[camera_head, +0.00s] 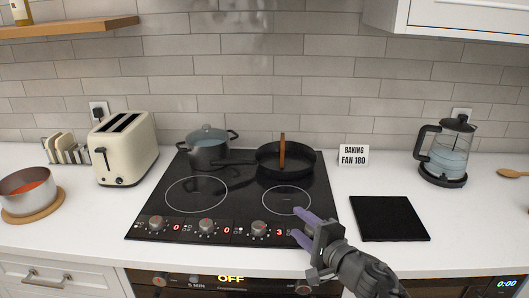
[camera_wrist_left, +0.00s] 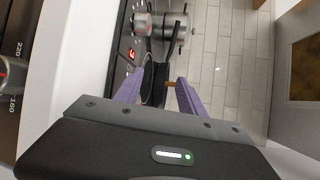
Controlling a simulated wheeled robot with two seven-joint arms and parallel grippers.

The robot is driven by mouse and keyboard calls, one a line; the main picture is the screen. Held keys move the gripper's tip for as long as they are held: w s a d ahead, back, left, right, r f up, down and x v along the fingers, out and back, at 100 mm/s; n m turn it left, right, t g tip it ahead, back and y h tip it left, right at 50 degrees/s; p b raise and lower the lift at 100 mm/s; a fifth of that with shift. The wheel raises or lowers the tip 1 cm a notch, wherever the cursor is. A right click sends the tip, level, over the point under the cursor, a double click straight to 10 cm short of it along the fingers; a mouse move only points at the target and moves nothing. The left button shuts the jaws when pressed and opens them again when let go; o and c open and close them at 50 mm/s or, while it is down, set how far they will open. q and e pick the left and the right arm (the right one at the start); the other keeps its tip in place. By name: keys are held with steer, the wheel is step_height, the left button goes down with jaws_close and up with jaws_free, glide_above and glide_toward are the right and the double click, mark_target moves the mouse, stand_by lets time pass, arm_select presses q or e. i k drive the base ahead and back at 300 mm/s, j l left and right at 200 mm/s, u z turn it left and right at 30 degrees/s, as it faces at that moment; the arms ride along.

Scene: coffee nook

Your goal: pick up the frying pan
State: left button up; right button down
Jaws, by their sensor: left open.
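The black frying pan (camera_head: 300,170) sits on the back right of the black cooktop (camera_head: 240,207). Its dark handle (camera_head: 235,162) points left, towards the grey pot. A brown upright piece (camera_head: 282,150) shows at the pan. My left gripper (camera_head: 297,223) is open, with purple fingers, above the cooktop's front right edge. It is apart from the pan and nearer the front. In the left wrist view the pan (camera_wrist_left: 156,82) appears beyond and between the open fingers, with nothing held. My right gripper is not in view.
A lidded grey pot (camera_head: 208,150) stands on the back left burner, close to the pan handle. A cream toaster (camera_head: 122,148) is at left, a glass kettle (camera_head: 449,155) at right. The front burners are clear.

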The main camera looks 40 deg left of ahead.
mark_target(300, 160)
steer(key=i+j, duration=0.1)
steer(key=j, duration=0.35)
steer(key=i+j, duration=0.1)
steer(key=j, duration=0.4)
steer(key=i+j, duration=0.1)
steer(key=j, duration=0.35)
